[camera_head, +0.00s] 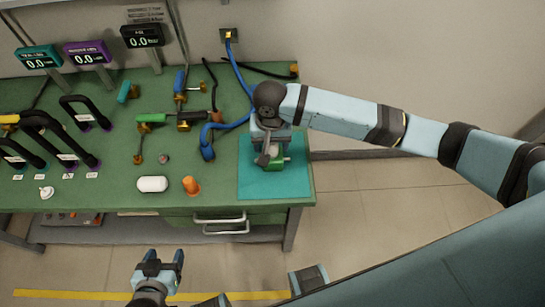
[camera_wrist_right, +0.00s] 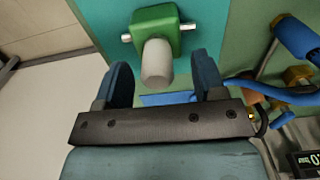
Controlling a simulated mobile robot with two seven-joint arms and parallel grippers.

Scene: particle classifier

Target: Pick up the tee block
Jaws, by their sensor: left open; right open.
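The tee block (camera_wrist_right: 155,22) is a green block with a grey rounded stub and metal pins at its sides. It sits on a teal mat (camera_head: 256,188) at the table's right end, and in the head view it (camera_head: 277,163) shows only partly below my right gripper (camera_head: 268,158). In the right wrist view, the open fingers of my right gripper (camera_wrist_right: 162,64) stand on either side of the grey stub, with gaps visible. My left gripper (camera_head: 163,259) is open and empty, in front of the table over the floor.
A blue hose (camera_head: 238,78) and brass-and-blue fittings lie left of the mat. A white capsule-shaped object (camera_head: 152,184) and an orange cone-like piece (camera_head: 191,185) are near the front edge. Several black handles (camera_head: 85,112) and displays stand at the left.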

